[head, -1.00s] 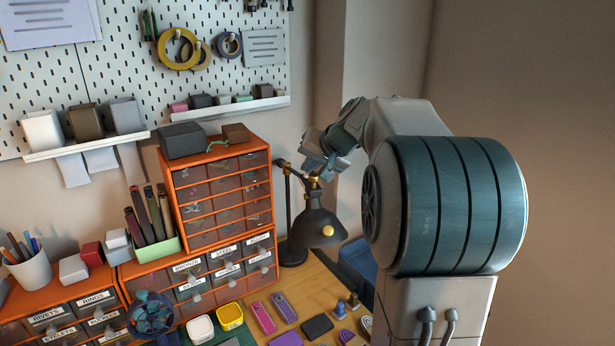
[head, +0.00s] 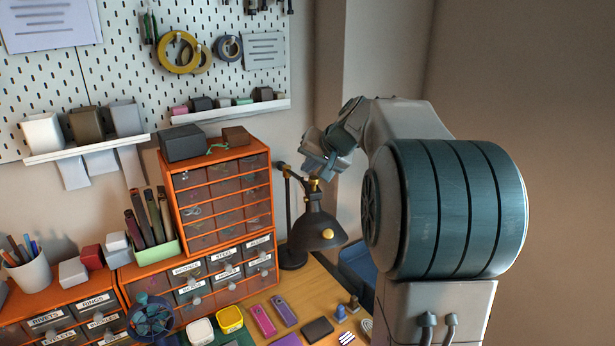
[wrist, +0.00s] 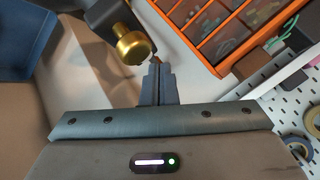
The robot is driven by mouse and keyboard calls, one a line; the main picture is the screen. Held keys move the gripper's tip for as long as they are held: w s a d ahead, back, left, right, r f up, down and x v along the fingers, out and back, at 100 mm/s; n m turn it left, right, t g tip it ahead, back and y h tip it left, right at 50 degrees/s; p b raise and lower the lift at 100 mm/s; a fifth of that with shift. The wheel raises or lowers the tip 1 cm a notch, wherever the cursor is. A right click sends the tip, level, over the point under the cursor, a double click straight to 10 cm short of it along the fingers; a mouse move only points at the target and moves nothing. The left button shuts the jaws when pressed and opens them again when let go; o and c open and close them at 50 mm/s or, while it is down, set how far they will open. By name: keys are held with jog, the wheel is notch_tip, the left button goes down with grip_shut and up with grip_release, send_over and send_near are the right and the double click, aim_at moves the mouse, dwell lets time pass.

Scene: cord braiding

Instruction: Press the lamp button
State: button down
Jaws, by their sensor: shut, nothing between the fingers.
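A dark desk lamp (head: 313,222) stands at the right end of the drawers, its shade hanging from a thin arm. A round gold button (head: 328,234) sits on the front of its shade. My gripper (head: 313,174) is close to the top of the lamp, above the shade; its fingertips are hard to make out there. In the wrist view my gripper (wrist: 157,68) is shut and empty. A gold knob (wrist: 132,45) on a dark lamp part shows just left of the fingertips, apart from them in the picture. A smaller gold bit is partly hidden behind the tips.
Orange drawer cabinets (head: 218,190) stand left of the lamp. A pegboard (head: 120,80) hangs behind. Small items, among them a yellow box (head: 230,319) and a dark block (head: 317,329), lie on the wooden table (head: 330,295) in front.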

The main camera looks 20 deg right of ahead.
notch_tip(320, 180, up, 6)
jog(key=p, duration=0.3)
jog(key=shift+p, duration=0.4)
jog(key=s+a+f+n+g, duration=0.25)
jog(key=s+a, duration=0.25)
jog(key=s, duration=0.3)
jog(key=s+a+f+n+g, duration=0.1)
jog(key=s+a+f, duration=0.3)
jog(key=s+a, duration=0.3)
jog(key=s+f+n+g+h, duration=0.1)
jog(key=s+f, duration=0.3)
jog(key=s, duration=0.4)
jog(key=s+f+n+h, duration=0.1)
jog(key=s+f, duration=0.3)
jog(key=s, duration=0.4)
jog(key=shift+s+a+f+g+h, duration=0.3)
jog(key=shift+s+a+g, duration=0.05)
